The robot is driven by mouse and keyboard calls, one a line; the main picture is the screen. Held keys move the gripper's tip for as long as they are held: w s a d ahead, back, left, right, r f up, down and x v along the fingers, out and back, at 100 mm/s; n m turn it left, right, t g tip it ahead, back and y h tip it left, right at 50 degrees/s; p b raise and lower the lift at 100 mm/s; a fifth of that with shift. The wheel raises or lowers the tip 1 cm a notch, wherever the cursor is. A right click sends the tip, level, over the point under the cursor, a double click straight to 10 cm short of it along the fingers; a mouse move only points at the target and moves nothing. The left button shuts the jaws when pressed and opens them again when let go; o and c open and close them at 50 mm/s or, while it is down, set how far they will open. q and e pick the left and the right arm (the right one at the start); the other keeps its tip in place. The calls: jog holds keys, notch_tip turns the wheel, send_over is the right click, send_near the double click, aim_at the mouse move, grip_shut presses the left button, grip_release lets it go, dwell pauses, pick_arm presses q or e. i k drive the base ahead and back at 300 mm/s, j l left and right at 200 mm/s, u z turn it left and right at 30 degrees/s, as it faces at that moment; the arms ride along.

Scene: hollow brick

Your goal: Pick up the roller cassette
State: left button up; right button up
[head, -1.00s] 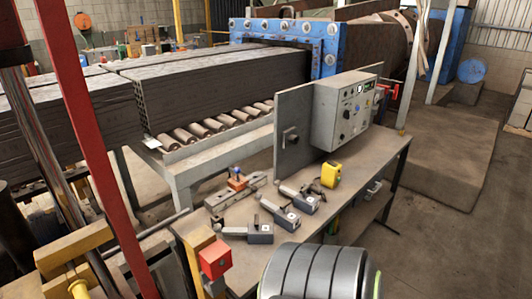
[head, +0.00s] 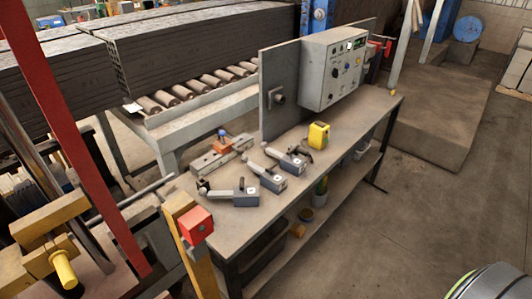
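Three similar grey block-shaped pieces, each with a rod-like end and a pale square label, lie on the workbench (head: 245,222). The nearest grey piece (head: 243,192) is at the left, the middle grey piece (head: 272,181) is beside it, and the farthest grey piece (head: 291,164) is to the right. A long grey bar (head: 208,161) with an orange block and blue knob lies behind them. I cannot tell for sure which of these is the roller cassette. Neither of my grippers is in view.
A yellow device (head: 319,135) stands on the bench near a grey control box (head: 333,67) on an upright panel. A red box (head: 195,225) on a yellow post stands at the bench's near corner. A roller conveyor (head: 205,82) runs behind.

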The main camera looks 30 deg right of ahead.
aim_at(277, 183)
jog(key=z, duration=0.85)
